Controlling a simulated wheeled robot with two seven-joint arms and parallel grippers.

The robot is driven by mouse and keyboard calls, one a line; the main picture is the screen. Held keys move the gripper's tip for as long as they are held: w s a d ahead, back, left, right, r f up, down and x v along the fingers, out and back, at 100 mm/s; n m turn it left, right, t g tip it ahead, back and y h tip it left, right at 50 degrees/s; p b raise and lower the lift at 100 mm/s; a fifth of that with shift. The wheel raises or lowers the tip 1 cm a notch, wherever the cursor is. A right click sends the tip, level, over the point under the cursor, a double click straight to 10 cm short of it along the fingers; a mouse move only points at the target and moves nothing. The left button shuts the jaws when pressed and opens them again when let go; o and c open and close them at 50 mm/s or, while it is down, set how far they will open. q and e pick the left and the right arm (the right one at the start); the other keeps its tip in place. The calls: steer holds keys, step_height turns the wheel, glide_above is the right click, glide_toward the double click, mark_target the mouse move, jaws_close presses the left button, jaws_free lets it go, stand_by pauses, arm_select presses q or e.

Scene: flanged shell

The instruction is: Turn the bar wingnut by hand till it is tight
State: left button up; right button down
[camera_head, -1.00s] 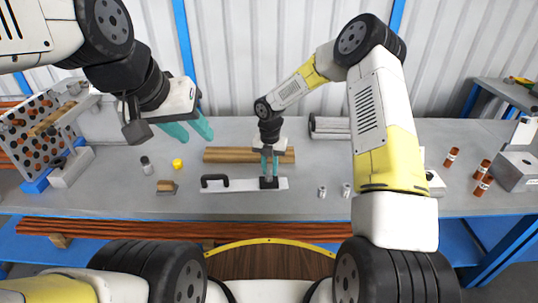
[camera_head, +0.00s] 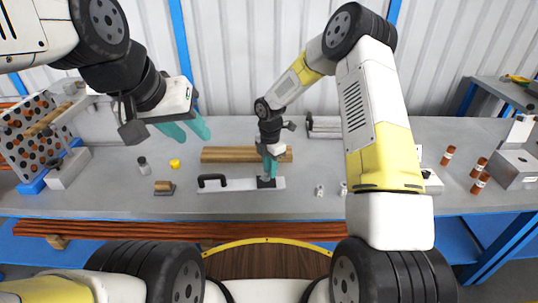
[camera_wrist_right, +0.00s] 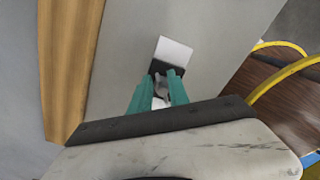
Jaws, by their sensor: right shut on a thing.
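The bar wingnut (camera_wrist_right: 160,88) is a small grey metal piece at a black block (camera_head: 266,183) on the right end of a pale flat plate (camera_head: 240,187). My right gripper (camera_head: 269,173) points down over that block and is shut on the wingnut; in the right wrist view its teal fingers (camera_wrist_right: 163,80) stand on either side of it. The fingers hide most of the wingnut, and its thread is not visible. My left gripper (camera_head: 194,137) is open and empty, above the left part of the bench, away from the plate.
A black handle (camera_head: 213,180) stands on the plate's left part. A wooden bar (camera_head: 228,155) lies just behind the plate. A small brown-topped block (camera_head: 164,187), a yellow piece (camera_head: 174,164) and a dark-capped vial (camera_head: 143,165) are to the left. Orange bottles (camera_head: 481,167) stand at the right.

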steer(key=shift+s+d+m, duration=0.1)
steer(key=shift+s+m, duration=0.05)
steer(key=shift+m, duration=0.95)
steer(key=shift+s+d+m, duration=0.1)
steer(key=shift+m, duration=1)
steer(key=shift+s+m, duration=0.2)
steer(key=shift+m, duration=1.2)
steer(key=shift+s+a+m, duration=0.1)
steer(key=shift+s+m, duration=0.05)
steer(key=shift+m, duration=0.85)
steer(key=shift+s+m, duration=0.15)
steer(key=shift+m, duration=0.85)
steer(key=shift+s+a+m, duration=0.1)
steer(key=shift+m, duration=0.9)
steer(key=shift+s+a+m, duration=0.1)
steer(key=shift+m, duration=0.9)
steer(key=c, duration=1.6)
jaws_free()
steer(key=shift+d, duration=0.1)
steer(key=shift+r, duration=0.1)
